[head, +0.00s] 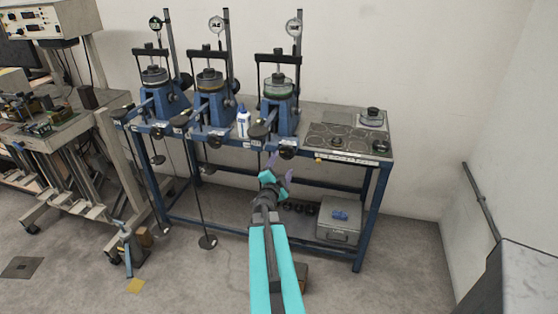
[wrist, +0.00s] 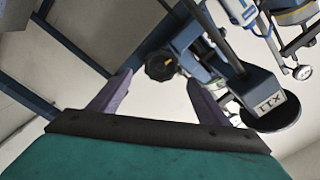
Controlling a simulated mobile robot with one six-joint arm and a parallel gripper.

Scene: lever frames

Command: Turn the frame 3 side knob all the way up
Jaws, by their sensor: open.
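The frame 3 side knob (head: 288,152) appears to be the dark round knob low on the front of the rightmost blue lever frame (head: 280,110). In the wrist view the black lobed knob (wrist: 160,66) shows just beyond and between my fingertips. My gripper (head: 280,167) is open and empty, a little below and in front of the knob in the head view. Its two purple fingers also show in the wrist view (wrist: 160,84), apart from each other. I see no contact with the knob, and the exact gap is hard to judge.
Beside the knob are the lever's labelled end block (wrist: 264,95) and dark disc (wrist: 272,117), close to the right finger. Two similar frames (head: 212,95) (head: 163,98) and a white bottle (head: 243,123) stand to the left. The bench (head: 385,154) carries round plates at right.

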